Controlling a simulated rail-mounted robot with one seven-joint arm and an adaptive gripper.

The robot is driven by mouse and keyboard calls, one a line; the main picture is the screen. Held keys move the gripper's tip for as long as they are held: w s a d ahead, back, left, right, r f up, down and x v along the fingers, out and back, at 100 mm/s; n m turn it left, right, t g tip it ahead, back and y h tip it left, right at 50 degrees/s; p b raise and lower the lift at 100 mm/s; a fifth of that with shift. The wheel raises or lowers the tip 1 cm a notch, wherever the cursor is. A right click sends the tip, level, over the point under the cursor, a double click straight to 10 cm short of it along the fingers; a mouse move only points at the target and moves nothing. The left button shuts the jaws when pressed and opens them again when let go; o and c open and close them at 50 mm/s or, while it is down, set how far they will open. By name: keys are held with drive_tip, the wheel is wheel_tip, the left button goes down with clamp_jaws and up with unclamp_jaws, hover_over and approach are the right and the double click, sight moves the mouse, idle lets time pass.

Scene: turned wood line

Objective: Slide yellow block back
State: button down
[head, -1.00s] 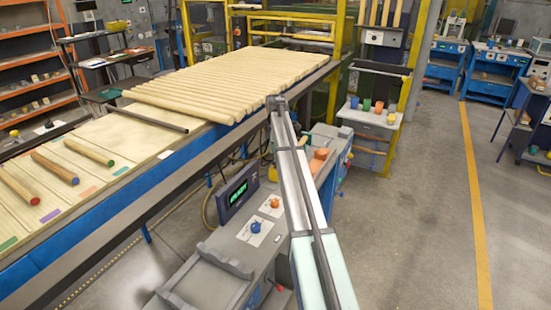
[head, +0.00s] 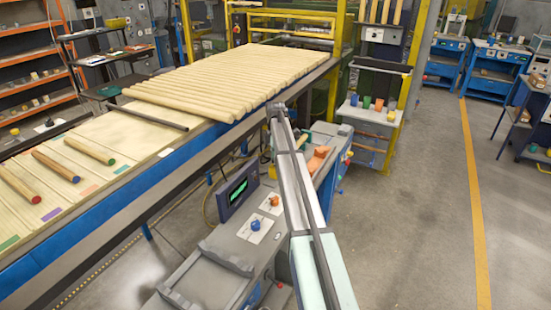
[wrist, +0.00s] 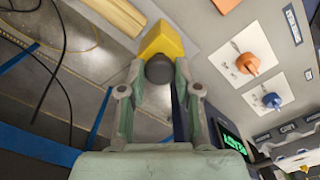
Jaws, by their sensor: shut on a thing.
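The yellow block (wrist: 162,41) is at the upper middle of the wrist view. A dark grey round knob or end (wrist: 160,70) shows on its near side. My gripper (wrist: 158,78) has its two fingers on either side of this dark part and is shut on it. I cannot tell how the dark part joins the block. In the head view my arm hides the gripper. A small yellow patch (head: 265,159) left of the arm may be the block.
A console with an orange knob (wrist: 247,63), a blue knob (wrist: 271,100) and a green-lit display (head: 238,188) lies beside the gripper. Orange pieces (head: 318,160) lie right of my arm. A conveyor carries pale wooden rods (head: 200,80) at the left. Open floor (head: 420,200) is at the right.

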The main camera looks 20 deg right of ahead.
drive_tip(key=s+a, duration=0.4)
drive_tip(key=a, duration=0.2)
drive_tip(key=shift+s, duration=0.3)
drive_tip(key=c, duration=0.8)
unclamp_jaws()
drive_tip(key=shift+f, duration=0.1)
wheel_tip(320, 180, up, 12)
drive_tip(key=shift+r, duration=0.1)
drive_tip(key=shift+a, duration=0.1)
